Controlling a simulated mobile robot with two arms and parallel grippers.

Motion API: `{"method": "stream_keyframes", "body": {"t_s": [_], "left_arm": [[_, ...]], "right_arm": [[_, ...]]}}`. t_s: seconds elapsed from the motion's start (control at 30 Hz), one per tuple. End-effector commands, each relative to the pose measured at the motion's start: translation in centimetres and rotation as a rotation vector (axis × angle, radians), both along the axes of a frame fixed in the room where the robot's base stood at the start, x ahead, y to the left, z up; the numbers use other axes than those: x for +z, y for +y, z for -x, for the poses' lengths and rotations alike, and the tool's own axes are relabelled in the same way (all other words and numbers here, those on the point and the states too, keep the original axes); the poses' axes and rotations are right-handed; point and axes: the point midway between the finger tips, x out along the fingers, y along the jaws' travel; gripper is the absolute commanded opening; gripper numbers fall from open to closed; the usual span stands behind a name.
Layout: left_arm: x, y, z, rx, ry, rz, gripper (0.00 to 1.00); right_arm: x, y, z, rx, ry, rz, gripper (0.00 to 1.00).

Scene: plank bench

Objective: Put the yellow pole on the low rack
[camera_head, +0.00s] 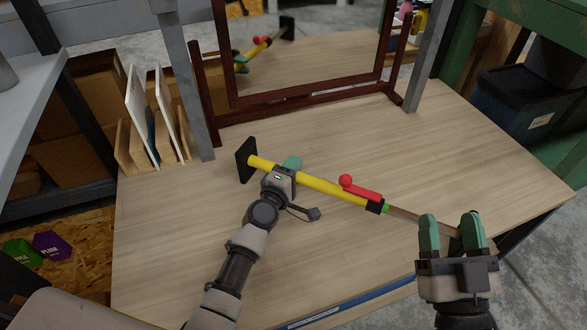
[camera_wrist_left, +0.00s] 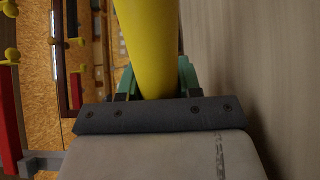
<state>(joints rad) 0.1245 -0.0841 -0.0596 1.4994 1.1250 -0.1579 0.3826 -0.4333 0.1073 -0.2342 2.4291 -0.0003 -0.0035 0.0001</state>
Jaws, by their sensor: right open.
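The yellow pole (camera_head: 318,185) lies slantwise across the bench, with a black square foot (camera_head: 245,160) at its left end. It has a red handle and ball at its middle right and a thin grey rod at its right end. My left gripper (camera_head: 290,166) is closed around the yellow tube near the foot; in the left wrist view the tube (camera_wrist_left: 150,45) sits between the green fingers (camera_wrist_left: 157,78). My right gripper (camera_head: 454,230) is open at the rod's right end, which its fingers partly hide. I cannot tell which structure is the low rack.
A dark red framed mirror (camera_head: 300,95) stands at the back of the bench (camera_head: 190,240) and reflects the pole. White and wooden panels (camera_head: 150,125) stand upright at the back left. A shelf with cardboard boxes (camera_head: 75,130) is at the left. The bench's right part is clear.

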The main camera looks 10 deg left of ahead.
Motion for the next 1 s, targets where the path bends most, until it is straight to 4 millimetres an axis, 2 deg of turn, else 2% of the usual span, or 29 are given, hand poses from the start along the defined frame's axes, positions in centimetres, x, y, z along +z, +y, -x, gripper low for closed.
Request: {"method": "stream_keyframes", "body": {"t_s": [0.03,0.13,0.47,0.57,0.83,1.0], "left_arm": [[0.0,0.0,0.0,0.000,0.000,0.000,0.42],[0.0,0.0,0.0,0.000,0.000,-0.001,0.57],[0.1,0.0,0.0,0.000,-0.001,-0.004,0.57],[0.4,0.0,0.0,0.000,-0.001,-0.004,0.57],[0.2,1.3,5.9,0.000,0.002,-0.008,0.57],[0.2,2.0,9.2,-0.001,0.002,-0.006,0.57]], "right_arm": [[0.0,0.0,0.0,0.000,0.000,0.000,0.57],[0.0,0.0,0.0,0.000,0.002,0.001,0.57],[0.0,0.0,-0.1,0.000,0.008,0.001,0.57],[-0.6,-0.1,-0.2,-0.004,0.062,0.016,0.57],[-2.9,-0.4,-0.7,-0.014,0.243,0.065,0.57],[-3.5,-0.4,-0.7,-0.016,0.287,0.077,0.57]]}}
